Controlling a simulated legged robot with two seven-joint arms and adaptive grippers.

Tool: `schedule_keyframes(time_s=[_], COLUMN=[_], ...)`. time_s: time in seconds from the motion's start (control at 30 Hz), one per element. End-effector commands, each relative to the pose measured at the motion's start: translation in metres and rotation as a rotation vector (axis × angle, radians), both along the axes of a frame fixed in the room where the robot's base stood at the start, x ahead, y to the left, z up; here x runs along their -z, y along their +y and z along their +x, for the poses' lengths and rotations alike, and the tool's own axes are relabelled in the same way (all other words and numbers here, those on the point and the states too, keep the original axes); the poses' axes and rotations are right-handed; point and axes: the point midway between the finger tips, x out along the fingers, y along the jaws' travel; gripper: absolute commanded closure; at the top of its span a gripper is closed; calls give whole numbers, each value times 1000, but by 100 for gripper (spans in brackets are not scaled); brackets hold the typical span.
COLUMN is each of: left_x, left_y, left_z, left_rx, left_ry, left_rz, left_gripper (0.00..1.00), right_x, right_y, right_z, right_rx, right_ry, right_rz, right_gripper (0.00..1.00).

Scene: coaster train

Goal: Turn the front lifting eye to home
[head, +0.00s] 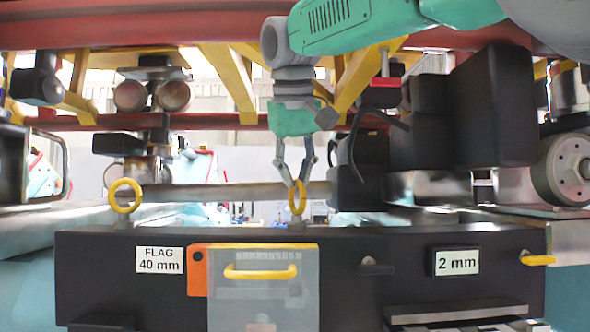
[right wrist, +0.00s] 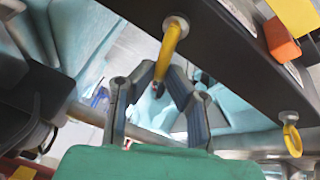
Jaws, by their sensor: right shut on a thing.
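Two yellow lifting eyes stand on top of the black box. The left eye (head: 125,195) shows its round opening nearly face-on in the head view. The right eye (head: 297,198) looks narrower, turned partly edge-on. My right gripper (head: 297,184) reaches down from above and is shut on this right eye. In the right wrist view the held eye (right wrist: 171,48) is seen nearly edge-on between the fingers (right wrist: 160,85), and the other eye (right wrist: 292,140) is apart at lower right. My left gripper is not in view.
The black box (head: 400,245) carries a "FLAG 40 mm" label (head: 160,260), a "2 mm" label (head: 457,262), a grey panel with yellow handle (head: 262,272) and an orange block (head: 197,271). Red and yellow beams (head: 230,80) cross above. Black housings (head: 490,105) crowd the right.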

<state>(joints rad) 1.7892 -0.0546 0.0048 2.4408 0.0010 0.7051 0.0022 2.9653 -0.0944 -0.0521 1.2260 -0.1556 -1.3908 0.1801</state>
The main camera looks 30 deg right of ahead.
Motion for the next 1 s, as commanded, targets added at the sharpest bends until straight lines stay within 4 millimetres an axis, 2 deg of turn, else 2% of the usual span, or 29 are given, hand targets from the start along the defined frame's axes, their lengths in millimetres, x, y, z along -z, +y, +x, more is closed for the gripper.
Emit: schedule_keyframes(time_s=[0.03,0.5,1.0], left_x=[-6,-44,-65], left_y=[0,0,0], left_z=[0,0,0], left_rx=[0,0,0], left_ry=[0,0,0], left_rz=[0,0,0], left_gripper=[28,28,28], right_x=[-6,-6,-3], right_y=[-1,1,1], right_z=[1,2,3], right_rx=[20,261,475], right_ry=[-9,-7,-8], right_rz=[-4,-3,-3], right_gripper=[100,100,100])
